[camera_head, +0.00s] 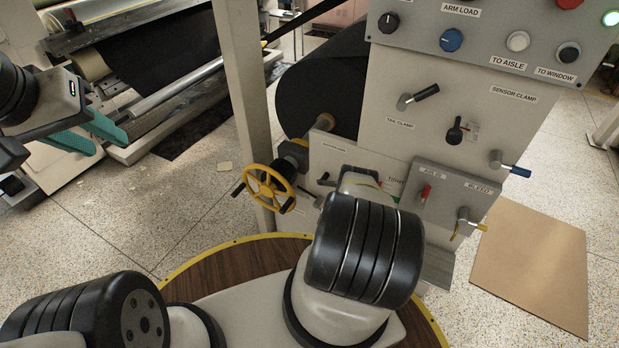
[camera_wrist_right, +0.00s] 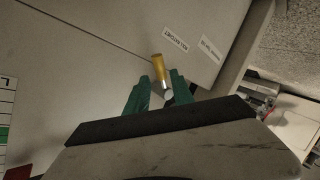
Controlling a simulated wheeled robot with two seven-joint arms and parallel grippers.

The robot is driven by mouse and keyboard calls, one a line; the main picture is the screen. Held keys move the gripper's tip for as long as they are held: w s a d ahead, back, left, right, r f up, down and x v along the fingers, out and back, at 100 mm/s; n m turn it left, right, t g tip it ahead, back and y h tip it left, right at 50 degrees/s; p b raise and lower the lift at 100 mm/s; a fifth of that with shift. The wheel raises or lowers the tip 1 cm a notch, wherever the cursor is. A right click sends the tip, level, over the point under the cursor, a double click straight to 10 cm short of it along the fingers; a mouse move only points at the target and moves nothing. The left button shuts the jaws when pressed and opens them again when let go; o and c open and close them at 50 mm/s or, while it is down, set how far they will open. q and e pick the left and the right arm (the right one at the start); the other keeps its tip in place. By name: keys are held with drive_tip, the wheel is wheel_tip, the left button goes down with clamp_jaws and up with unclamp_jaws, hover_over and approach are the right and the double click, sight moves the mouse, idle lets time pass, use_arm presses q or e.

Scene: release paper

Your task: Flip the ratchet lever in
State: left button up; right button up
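The ratchet lever (camera_wrist_right: 158,68) has a yellow grip and a pale metal end, and sticks out from a light panel near a label reading RATCHET (camera_wrist_right: 176,40) in the right wrist view. My right gripper (camera_wrist_right: 159,77) has its green fingers on either side of the lever, with small gaps; it looks open, and contact is not clear. In the head view my right arm hides that gripper and I cannot make out the lever. My left gripper (camera_head: 112,142) is open and empty at the left, far from the machine.
A yellow handwheel (camera_head: 270,187) stands left of my right arm. The machine's control panel (camera_head: 490,40) has knobs and buttons, with several levers below it. A grey valve box (camera_head: 450,195) is right of my arm. A brown sheet (camera_head: 533,262) lies on the floor at right.

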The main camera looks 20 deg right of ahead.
drive_tip(key=x, duration=0.8)
drive_tip(key=shift+w, duration=0.25)
clamp_jaws()
idle(1.2)
